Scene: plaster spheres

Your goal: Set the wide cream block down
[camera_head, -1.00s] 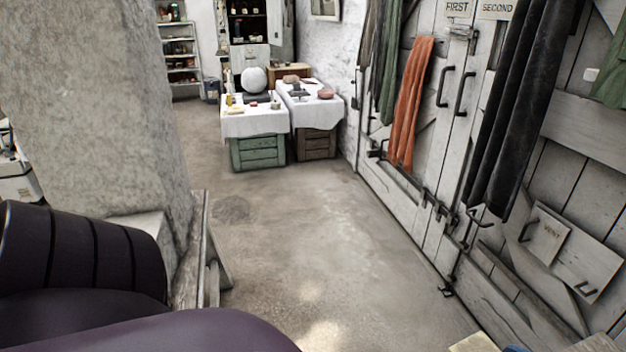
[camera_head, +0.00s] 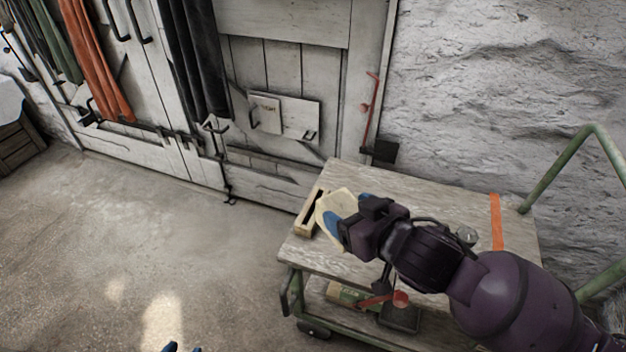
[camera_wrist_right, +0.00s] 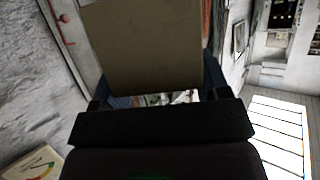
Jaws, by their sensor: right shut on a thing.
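The wide cream block (camera_head: 337,204) is in my right gripper (camera_head: 346,211), over the left end of a wooden-topped cart (camera_head: 420,190). The gripper's blue fingertips are on either side of it. In the right wrist view the block (camera_wrist_right: 148,45) fills the upper middle between the fingers. I cannot tell whether its underside touches anything. A narrow pale wooden piece (camera_head: 308,214) lies at the cart's left edge, beside the block. Only small blue tips of what looks like my left gripper (camera_head: 182,348) show at the bottom edge; its opening is unclear.
The cart top has an orange stripe (camera_head: 496,222) and a small clear object (camera_head: 466,236) near my right arm. A green handle rail (camera_head: 565,165) rises at its right end. Plank doors (camera_head: 290,60) and a rough wall stand behind. The floor at left is clear.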

